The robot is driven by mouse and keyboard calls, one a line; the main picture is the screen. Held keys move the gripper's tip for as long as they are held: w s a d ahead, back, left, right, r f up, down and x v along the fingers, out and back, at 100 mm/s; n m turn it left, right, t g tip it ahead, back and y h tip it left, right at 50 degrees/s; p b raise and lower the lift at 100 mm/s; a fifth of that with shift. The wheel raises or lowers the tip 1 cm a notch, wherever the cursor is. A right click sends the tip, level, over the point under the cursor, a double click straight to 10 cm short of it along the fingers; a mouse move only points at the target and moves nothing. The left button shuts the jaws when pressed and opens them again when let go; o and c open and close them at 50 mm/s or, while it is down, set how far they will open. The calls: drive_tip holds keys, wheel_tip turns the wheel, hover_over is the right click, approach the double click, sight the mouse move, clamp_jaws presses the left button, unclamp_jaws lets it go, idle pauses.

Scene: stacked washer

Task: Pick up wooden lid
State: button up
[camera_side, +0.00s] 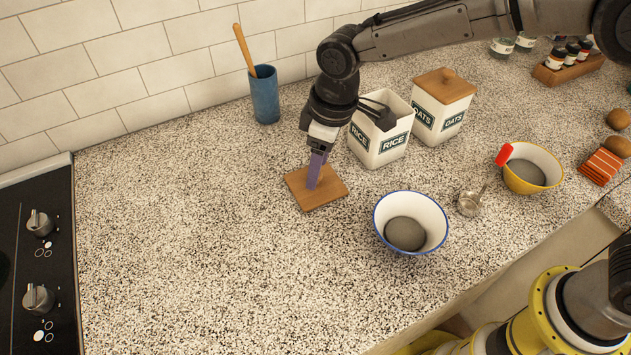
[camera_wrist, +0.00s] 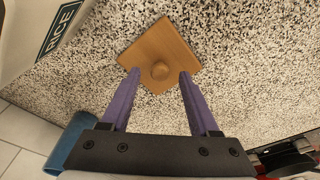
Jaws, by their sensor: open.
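The wooden lid (camera_side: 318,193) is a square brown board lying flat on the speckled counter, left of the open RICE canister. My gripper (camera_side: 313,186) points down over the lid in the side view. I cannot tell whether the fingertips touch the lid.
The open RICE canister (camera_side: 390,146) stands close behind my gripper, with the lidded OATS canister (camera_side: 428,127) beside it. A blue cup (camera_side: 265,100) with a wooden utensil is at the back. A blue-rimmed bowl (camera_side: 433,212) stands right of the lid. The counter's left side is clear.

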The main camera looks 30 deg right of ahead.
wheel_tip(320, 180, down, 2)
drive_tip(key=shift+w+a, duration=0.1)
clamp_jaws()
idle(0.4)
